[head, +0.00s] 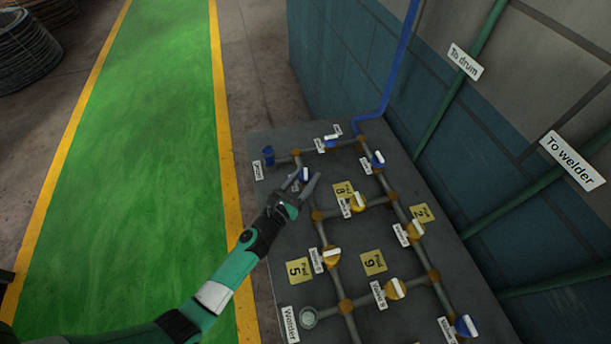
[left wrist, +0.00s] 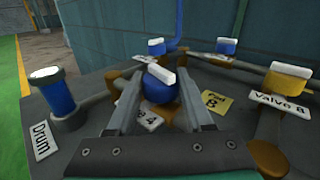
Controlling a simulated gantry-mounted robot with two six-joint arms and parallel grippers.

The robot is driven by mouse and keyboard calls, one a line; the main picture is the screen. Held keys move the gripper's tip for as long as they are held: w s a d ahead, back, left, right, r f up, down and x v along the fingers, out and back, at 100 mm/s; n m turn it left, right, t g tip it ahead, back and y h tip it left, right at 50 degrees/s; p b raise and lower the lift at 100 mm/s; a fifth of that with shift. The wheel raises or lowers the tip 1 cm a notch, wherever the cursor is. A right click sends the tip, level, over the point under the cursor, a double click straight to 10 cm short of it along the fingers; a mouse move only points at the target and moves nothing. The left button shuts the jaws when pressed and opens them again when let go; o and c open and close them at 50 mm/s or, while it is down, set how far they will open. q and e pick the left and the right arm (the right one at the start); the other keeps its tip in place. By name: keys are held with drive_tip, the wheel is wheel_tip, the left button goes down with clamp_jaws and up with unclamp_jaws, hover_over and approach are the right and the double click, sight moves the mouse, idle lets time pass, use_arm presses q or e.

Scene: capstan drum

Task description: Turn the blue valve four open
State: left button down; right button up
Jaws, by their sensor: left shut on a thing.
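The blue valve four (left wrist: 160,90) is a round blue knob with a white bar handle, on the pipe panel near its left edge. Its label, partly hidden by a finger, ends in a 4. In the head view the valve (head: 305,174) shows between the fingers. My left gripper (head: 307,177) is shut on this valve, with one finger on each side of the knob in the left wrist view. The white bar runs slantwise across the top between the fingertips. My right gripper is not in view.
The panel (head: 265,222) carries grey pipes and several other valves, blue and yellow. A yellow valve labelled Valve 8 (left wrist: 285,85) stands to the right. A blue Drum port (left wrist: 58,92) stands to the left. A tiled wall (head: 340,60) rises behind. Green floor lies left.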

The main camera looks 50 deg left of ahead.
use_arm(q)
drive_tip(key=shift+d+f+b, duration=0.1)
drive_tip(key=shift+f+b, duration=0.05)
drive_tip(key=shift+b, duration=0.25)
drive_tip(key=n+g+y+b, duration=0.1)
drive_tip(key=y+b, duration=0.2)
drive_tip(key=shift+f+n, duration=0.15)
drive_tip(key=shift+n, duration=0.25)
drive_tip(key=shift+n+g+y+b, duration=0.4)
drive_tip(key=shift+n+y+b, duration=0.1)
drive_tip(key=shift+y+b, duration=0.15)
drive_tip(key=shift+r+y, duration=0.25)
drive_tip(key=shift+r, duration=0.05)
drive_tip(key=shift+c, duration=1.5)
unclamp_jaws()
drive_tip(key=p, duration=0.2)
hover_over(293, 225)
